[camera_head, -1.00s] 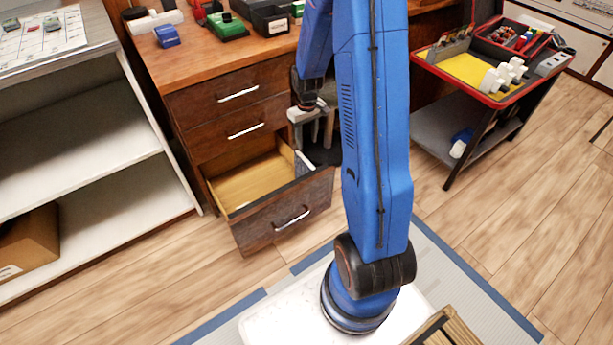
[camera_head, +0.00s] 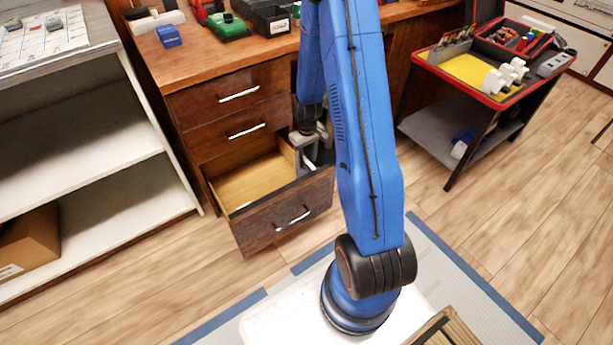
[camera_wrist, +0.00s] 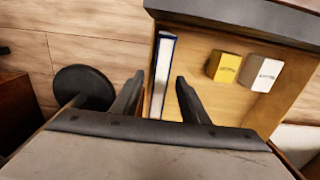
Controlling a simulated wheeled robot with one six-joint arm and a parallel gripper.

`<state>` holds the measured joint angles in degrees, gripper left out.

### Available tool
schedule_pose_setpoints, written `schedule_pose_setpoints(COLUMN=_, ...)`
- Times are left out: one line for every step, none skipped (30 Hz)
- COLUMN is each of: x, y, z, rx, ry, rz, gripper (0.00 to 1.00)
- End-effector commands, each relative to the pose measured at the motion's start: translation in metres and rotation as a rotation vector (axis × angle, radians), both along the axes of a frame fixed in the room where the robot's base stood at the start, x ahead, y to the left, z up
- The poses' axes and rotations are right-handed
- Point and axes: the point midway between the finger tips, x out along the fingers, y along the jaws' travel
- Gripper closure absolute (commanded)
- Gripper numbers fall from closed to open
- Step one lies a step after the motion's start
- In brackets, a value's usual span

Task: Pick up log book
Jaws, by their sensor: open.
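The log book appears to be the thin blue-and-white book (camera_wrist: 162,75) standing on edge along the side of the open drawer (camera_head: 276,240) in the wrist view. My gripper (camera_wrist: 158,97) is open, with one fingertip on each side of the book's line. I cannot tell how far above the book the fingertips are. In the head view my gripper (camera_head: 310,158) hangs at the right side of the open drawer, and my arm hides part of that area. The near end of the book is hidden by my gripper body in the wrist view.
A yellow box (camera_wrist: 224,67) and a white box (camera_wrist: 262,74) sit in the drawer beside the book. A wooden desk (camera_head: 185,62) stands above it. A red-rimmed tool cart (camera_head: 480,75) stands to the right, and a white shelf (camera_head: 75,155) to the left.

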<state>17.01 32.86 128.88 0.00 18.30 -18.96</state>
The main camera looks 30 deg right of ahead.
Motion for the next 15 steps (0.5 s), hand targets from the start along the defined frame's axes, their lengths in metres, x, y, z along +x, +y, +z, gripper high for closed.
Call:
schedule_pose_setpoints(x=0.001, y=0.001, z=-0.006, rx=0.0, ry=0.001, rz=0.0, gripper=0.59)
schedule_pose_setpoints(x=0.001, y=0.001, z=-0.01, rx=0.0, ry=0.001, rz=0.0, gripper=0.59)
schedule_pose_setpoints(x=0.002, y=0.001, z=-0.015, rx=0.001, ry=0.002, rz=0.0, gripper=0.59)
schedule_pose_setpoints(x=0.002, y=0.001, z=-0.019, rx=0.001, ry=0.002, rz=0.0, gripper=0.59)
schedule_pose_setpoints(x=0.002, y=0.001, z=-0.023, rx=0.001, ry=0.002, rz=0.0, gripper=0.59)
schedule_pose_setpoints(x=0.002, y=0.001, z=-0.028, rx=0.0, ry=0.001, rz=0.0, gripper=0.59)
schedule_pose_setpoints(x=0.002, y=0.001, z=-0.031, rx=0.001, ry=0.002, rz=0.0, gripper=0.59)
schedule_pose_setpoints(x=0.002, y=0.001, z=-0.034, rx=0.001, ry=0.002, rz=0.0, gripper=0.59)
schedule_pose_setpoints(x=0.003, y=0.001, z=-0.037, rx=0.0, ry=0.001, rz=0.0, gripper=0.59)
schedule_pose_setpoints(x=0.003, y=0.001, z=-0.038, rx=0.0, ry=0.0, rz=0.0, gripper=0.59)
schedule_pose_setpoints(x=0.003, y=0.001, z=-0.039, rx=0.0, ry=0.0, rz=0.0, gripper=0.59)
schedule_pose_setpoints(x=0.003, y=0.001, z=-0.04, rx=0.0, ry=-0.001, rz=0.0, gripper=0.59)
schedule_pose_setpoints(x=0.003, y=0.001, z=-0.04, rx=-0.001, ry=-0.001, rz=0.0, gripper=0.59)
schedule_pose_setpoints(x=0.003, y=0.001, z=-0.04, rx=-0.001, ry=-0.001, rz=0.0, gripper=0.59)
schedule_pose_setpoints(x=0.003, y=0.001, z=-0.04, rx=-0.001, ry=-0.001, rz=0.0, gripper=0.59)
